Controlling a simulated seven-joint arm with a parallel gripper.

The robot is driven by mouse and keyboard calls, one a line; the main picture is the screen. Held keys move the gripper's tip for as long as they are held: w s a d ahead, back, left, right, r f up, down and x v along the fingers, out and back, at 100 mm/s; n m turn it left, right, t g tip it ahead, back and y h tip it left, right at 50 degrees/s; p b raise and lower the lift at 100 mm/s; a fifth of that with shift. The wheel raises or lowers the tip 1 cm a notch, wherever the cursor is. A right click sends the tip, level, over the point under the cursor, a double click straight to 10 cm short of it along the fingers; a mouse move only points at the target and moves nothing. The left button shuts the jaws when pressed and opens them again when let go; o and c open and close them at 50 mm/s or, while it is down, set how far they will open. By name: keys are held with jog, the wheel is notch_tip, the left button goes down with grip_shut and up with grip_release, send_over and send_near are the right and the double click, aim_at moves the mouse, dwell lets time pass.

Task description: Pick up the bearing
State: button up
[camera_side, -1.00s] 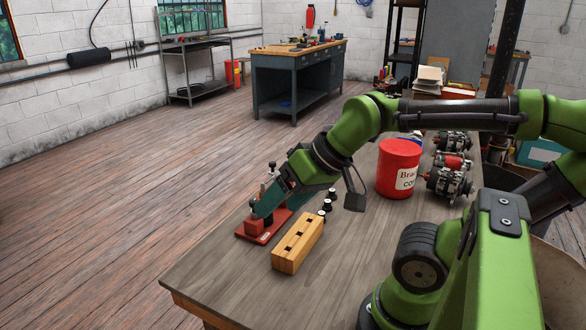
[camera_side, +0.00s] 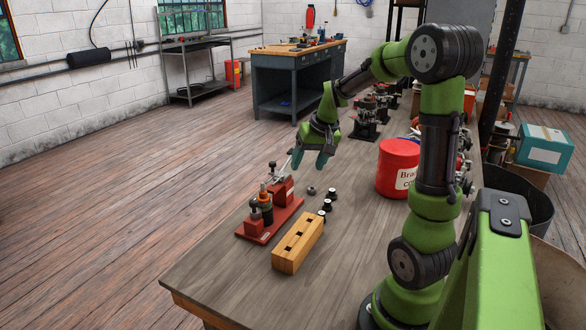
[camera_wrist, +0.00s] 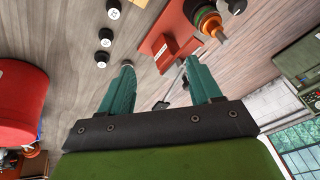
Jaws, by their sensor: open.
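The bearing (camera_side: 311,190) appears to be the small grey ring lying flat on the wooden table, between the red fixture and the small black pieces. My gripper (camera_side: 309,161) is above the table, a little behind and above the ring, with its teal fingers pointing down. In the wrist view my gripper (camera_wrist: 160,64) is open, with wood showing between the fingers. A small dark grey shape (camera_wrist: 160,104) shows low between them; I cannot tell surely that it is the bearing.
The red fixture (camera_side: 268,226) with upright parts and a lever stands left of the ring. A wooden block with slots (camera_side: 298,243) is in front, several black pieces (camera_side: 327,204) to the right. A red can (camera_side: 397,168) stands further right. Metal assemblies (camera_side: 365,118) are behind.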

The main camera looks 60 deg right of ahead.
jog(key=d+f, duration=0.3)
jog(key=d, duration=0.7)
jog(key=n+h, duration=0.1)
jog(key=n, duration=0.1)
send_over(312, 188)
jog(key=s+a, duration=0.2)
notch_tip(312, 188, down, 10)
jog(key=shift+r, duration=0.15)
jog(key=shift+s+d+x, duration=0.15)
jog(key=shift+x, duration=1.15)
jog(key=shift+s+d+x, duration=0.1)
jog(key=shift+s+x, duration=0.05)
jog(key=shift+x, duration=1.2)
jog(key=c, duration=1.1)
